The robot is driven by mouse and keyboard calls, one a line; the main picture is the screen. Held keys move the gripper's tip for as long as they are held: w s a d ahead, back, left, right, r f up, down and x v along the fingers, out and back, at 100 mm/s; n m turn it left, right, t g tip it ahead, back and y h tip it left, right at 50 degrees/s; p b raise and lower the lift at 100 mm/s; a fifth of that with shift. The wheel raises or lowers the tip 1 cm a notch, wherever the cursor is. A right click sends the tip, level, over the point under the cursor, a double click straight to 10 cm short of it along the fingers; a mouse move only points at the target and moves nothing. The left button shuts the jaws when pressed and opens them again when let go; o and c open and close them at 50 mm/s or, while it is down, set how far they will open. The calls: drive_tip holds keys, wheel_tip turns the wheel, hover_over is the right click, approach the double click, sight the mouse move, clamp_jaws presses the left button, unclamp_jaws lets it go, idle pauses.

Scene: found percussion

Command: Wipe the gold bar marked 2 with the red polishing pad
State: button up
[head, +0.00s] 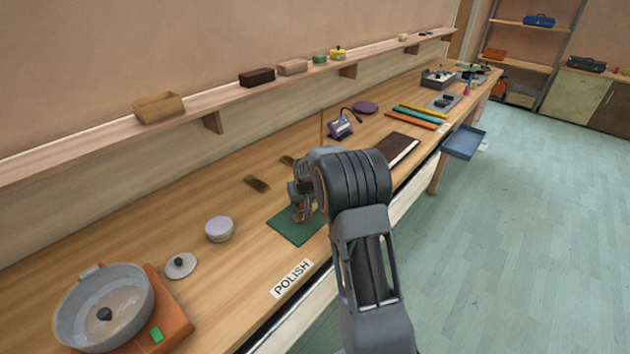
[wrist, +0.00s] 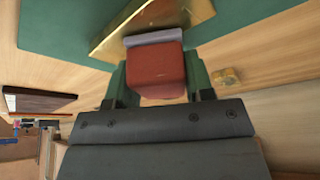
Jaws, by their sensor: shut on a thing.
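My gripper (head: 300,203) is low over the green mat (head: 288,230) beside the POLISH label. In the wrist view its fingers (wrist: 157,78) are shut on the red polishing pad (wrist: 155,66), which has a grey face strip (wrist: 153,37). The pad's grey face is at the near edge of a gold bar (wrist: 118,22) lying on the green mat. It seems to touch the bar, but I cannot be sure. No number on this bar is readable. Two more gold bars lie on the bench, one (head: 257,184) left of the mat and one (head: 287,160) behind my gripper.
A grey pan (head: 75,305) on an orange base, a small lid (head: 181,266) and a round tin (head: 220,229) stand to the left. Bare bench lies between tin and mat.

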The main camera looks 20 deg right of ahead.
drive_tip(key=r, duration=0.3)
drive_tip(key=shift+s+d+r+p, duration=0.1)
drive_tip(key=shift+s+r+p, duration=0.15)
drive_tip(key=shift+p, duration=0.15)
drive_tip(key=shift+w+r+p, duration=0.15)
drive_tip(key=shift+r+p, duration=0.25)
drive_tip(key=shift+r, duration=0.2)
drive_tip(key=shift+r+p, duration=0.9)
drive_tip(key=shift+r, duration=0.8)
